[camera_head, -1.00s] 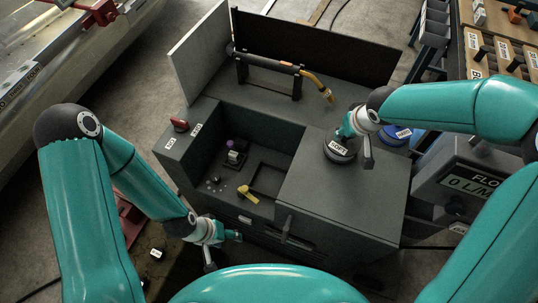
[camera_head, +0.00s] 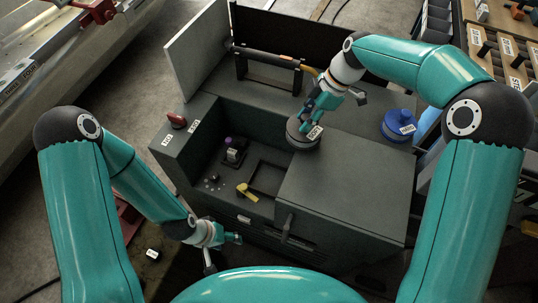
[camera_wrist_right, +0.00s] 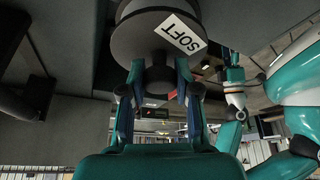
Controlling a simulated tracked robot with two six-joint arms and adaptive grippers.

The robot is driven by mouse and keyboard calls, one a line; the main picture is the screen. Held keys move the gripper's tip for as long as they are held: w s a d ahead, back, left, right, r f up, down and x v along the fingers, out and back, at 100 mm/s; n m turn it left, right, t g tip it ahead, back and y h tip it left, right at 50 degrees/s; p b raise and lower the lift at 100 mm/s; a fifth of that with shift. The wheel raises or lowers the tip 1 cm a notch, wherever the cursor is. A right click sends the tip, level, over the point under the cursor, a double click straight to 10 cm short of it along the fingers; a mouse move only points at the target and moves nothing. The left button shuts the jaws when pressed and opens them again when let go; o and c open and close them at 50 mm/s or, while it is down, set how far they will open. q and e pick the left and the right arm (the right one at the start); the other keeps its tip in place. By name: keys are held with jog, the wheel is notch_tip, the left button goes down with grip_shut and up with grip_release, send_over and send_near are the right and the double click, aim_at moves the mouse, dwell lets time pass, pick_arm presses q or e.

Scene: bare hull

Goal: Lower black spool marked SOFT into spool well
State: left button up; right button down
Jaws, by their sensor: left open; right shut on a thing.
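The black spool marked SOFT (camera_head: 302,136) is over the dark cabinet, near the back right corner of its open recess (camera_head: 212,142). My right gripper (camera_head: 318,107) is shut on the spool's top knob. In the right wrist view the spool (camera_wrist_right: 140,36) with its white SOFT label hangs between my fingers (camera_wrist_right: 160,85). I cannot tell which part is the spool well. My left gripper (camera_head: 222,246) is open and empty in front of the cabinet.
A blue spool (camera_head: 398,125) stands at the cabinet's right back. A torch (camera_head: 265,58) lies on a stand behind the recess. A raised grey panel (camera_head: 198,50) is at back left. The flat cabinet top (camera_head: 345,195) right of the recess is clear.

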jog(key=a+n+g+h+b, duration=0.1)
jog(key=a+n+g, duration=0.1)
jog(key=a+n, duration=0.4)
jog(key=s+a+f+n+b, duration=0.1)
jog(key=a+f+b, duration=0.1)
jog(key=f, duration=0.4)
jog(key=s+a+f+n+b, duration=0.1)
jog(key=f+b, duration=0.4)
jog(key=f, duration=0.2)
jog(key=shift+a+f+g, duration=0.3)
jog(key=shift+a+g, duration=0.05)
jog(key=shift+g, duration=0.05)
